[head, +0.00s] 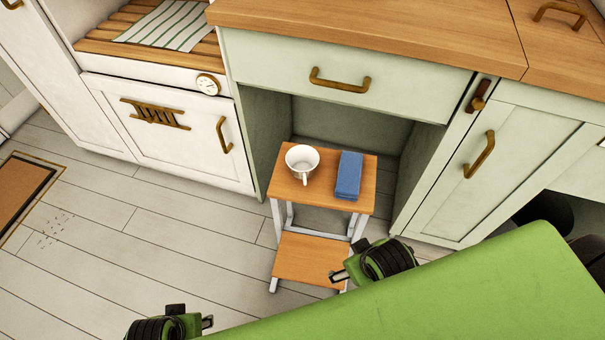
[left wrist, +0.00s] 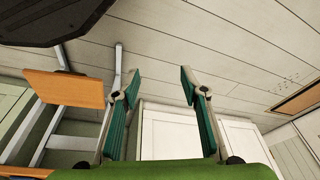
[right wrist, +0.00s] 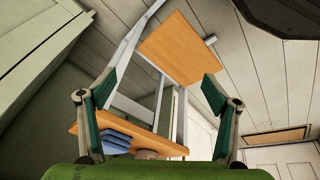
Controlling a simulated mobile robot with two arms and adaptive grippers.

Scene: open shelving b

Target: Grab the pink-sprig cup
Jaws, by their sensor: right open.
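A white cup (head: 302,160) stands upright on the top step of a small wooden step stool (head: 325,195), at the left of a folded blue cloth (head: 348,174). Its handle points toward the front; no pink sprig can be made out. My right gripper (head: 337,277) is open and empty, in front of and below the cup, near the stool's lower step. In the right wrist view its fingers (right wrist: 160,86) are apart, with the stool beyond. My left gripper (head: 208,322) is low at the front left, away from the cup. Its fingers (left wrist: 160,82) are open and empty.
The stool stands partly in an open bay under a drawer (head: 340,75), with cabinet walls on both sides. A cabinet door (head: 500,150) is at the right, an oven-like front (head: 165,130) at the left. Plank floor (head: 150,220) is clear left of the stool.

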